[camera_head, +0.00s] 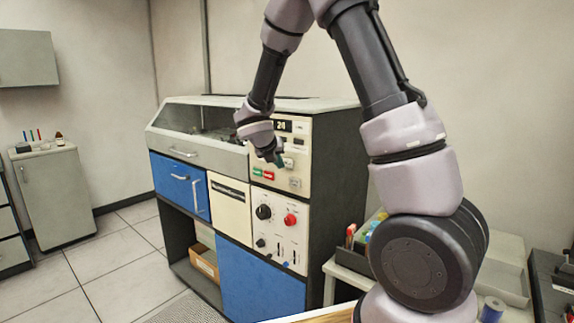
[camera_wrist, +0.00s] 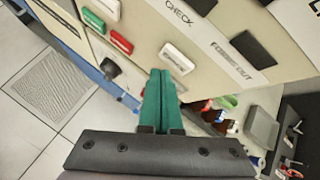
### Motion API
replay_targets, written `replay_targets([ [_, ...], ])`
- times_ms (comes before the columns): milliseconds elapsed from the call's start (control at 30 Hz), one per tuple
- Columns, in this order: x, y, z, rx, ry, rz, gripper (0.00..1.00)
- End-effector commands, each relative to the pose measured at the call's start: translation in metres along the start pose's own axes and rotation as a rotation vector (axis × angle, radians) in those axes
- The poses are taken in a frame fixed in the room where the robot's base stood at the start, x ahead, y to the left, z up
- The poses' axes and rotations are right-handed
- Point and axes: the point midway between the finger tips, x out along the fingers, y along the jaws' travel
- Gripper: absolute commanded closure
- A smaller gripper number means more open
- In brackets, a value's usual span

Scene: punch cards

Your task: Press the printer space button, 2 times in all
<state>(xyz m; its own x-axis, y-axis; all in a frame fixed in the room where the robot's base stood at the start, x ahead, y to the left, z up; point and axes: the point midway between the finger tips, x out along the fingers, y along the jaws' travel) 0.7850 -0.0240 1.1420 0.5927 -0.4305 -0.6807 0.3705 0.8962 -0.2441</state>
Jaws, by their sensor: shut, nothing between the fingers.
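The machine's upper control panel (camera_head: 298,155) has several small buttons. My gripper (camera_head: 279,160) is shut and empty, in front of this panel. In the wrist view its green fingers (camera_wrist: 160,74) are together, with the tips just below a white button (camera_wrist: 177,58). I cannot tell whether they touch it. A green button (camera_wrist: 93,21) and a red button (camera_wrist: 121,41) lie to the left. A black rectangular piece (camera_wrist: 253,49) lies to the right. I can read "CHECK" on the panel and part of a second label. I cannot read a label naming the space button.
A lower panel has a black knob (camera_head: 264,212) and a red knob (camera_head: 290,219). Blue doors (camera_head: 262,285) and a glass-topped cover (camera_head: 190,120) are on the machine. A side table with coloured items (camera_head: 368,228) stands at right. The tiled floor (camera_head: 110,265) at left is open.

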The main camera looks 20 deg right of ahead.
Motion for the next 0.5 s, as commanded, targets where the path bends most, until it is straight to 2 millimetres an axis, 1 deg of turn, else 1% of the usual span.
replay_targets([
  [300, 0.0059, -0.0048, 0.0046, 0.001, 0.000, -0.001, 1.00],
  [500, 0.0058, -0.0046, 0.0046, 0.000, 0.000, 0.000, 1.00],
])
